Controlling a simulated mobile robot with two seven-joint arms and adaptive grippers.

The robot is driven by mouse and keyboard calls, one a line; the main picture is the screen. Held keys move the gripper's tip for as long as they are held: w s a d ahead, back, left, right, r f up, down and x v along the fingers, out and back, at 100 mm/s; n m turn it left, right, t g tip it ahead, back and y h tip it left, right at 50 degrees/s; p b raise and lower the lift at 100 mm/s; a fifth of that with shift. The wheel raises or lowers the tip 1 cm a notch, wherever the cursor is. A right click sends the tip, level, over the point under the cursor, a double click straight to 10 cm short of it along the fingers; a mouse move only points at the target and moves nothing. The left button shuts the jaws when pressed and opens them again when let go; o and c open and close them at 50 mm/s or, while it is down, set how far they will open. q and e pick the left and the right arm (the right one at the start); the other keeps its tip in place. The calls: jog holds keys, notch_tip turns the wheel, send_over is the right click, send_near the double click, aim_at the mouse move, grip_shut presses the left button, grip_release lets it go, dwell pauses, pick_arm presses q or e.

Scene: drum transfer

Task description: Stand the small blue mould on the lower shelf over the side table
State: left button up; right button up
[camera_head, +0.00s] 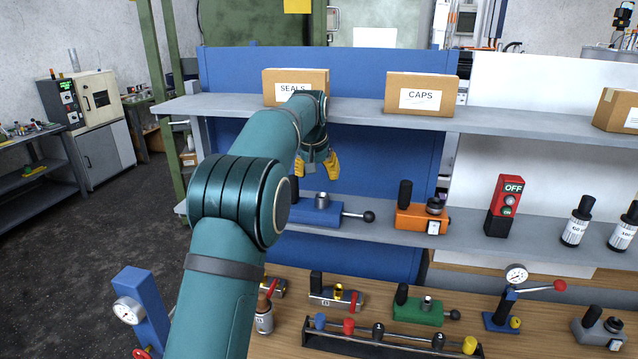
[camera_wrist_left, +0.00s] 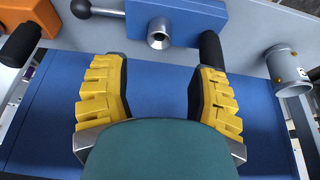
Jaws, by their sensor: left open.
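The small blue mould (camera_head: 316,213) sits on the lower shelf (camera_head: 375,230), with a black grip at its left, a metal nozzle on top and a ball-ended lever to the right. My arm hides its left part. My left gripper (camera_head: 317,172) is open and empty just above and behind it in the picture, yellow fingers apart. In the left wrist view the mould (camera_wrist_left: 185,14) is at the top, beyond the open fingers (camera_wrist_left: 158,68), its black grip near one finger. I cannot tell whether they touch. My right gripper is not in view.
An orange mould (camera_head: 408,218), a red switch box (camera_head: 504,205) and bottles stand farther right on that shelf. Boxes stand on the upper shelf (camera_head: 360,112). The wooden side table (camera_head: 545,325) holds a green mould (camera_head: 418,310), gauges and a rack. A grey cylinder (camera_wrist_left: 287,70) is beside the blue mould.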

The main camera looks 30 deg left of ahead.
pick_arm(q)
jog(key=shift+s+r, duration=0.15)
jog(key=shift+r, duration=0.25)
jog(key=s+d+f+g+h, duration=0.1)
jog(key=s+d+f, duration=0.2)
jog(key=f, duration=0.7)
jog(key=s+d+f+g, duration=0.1)
jog(key=s+d+f, duration=0.25)
jog(key=f, duration=0.65)
jog(key=s+d+f+g+h, duration=0.1)
jog(key=s+d+f, duration=0.2)
jog(key=f, duration=0.7)
jog(key=s+d+f+h, duration=0.1)
jog(key=s+d+f, duration=0.2)
jog(key=s+d, duration=0.2)
jog(key=s+d+f+h, duration=0.1)
jog(key=s+d+f, duration=0.3)
jog(key=s, duration=0.7)
jog(key=s+d+f+h, duration=0.1)
jog(key=s+d+f, duration=0.3)
jog(key=s+d, duration=0.3)
jog(key=shift+s+f+m+t, duration=0.2)
jog(key=shift+s+m+t, duration=0.2)
jog(key=shift+s, duration=0.05)
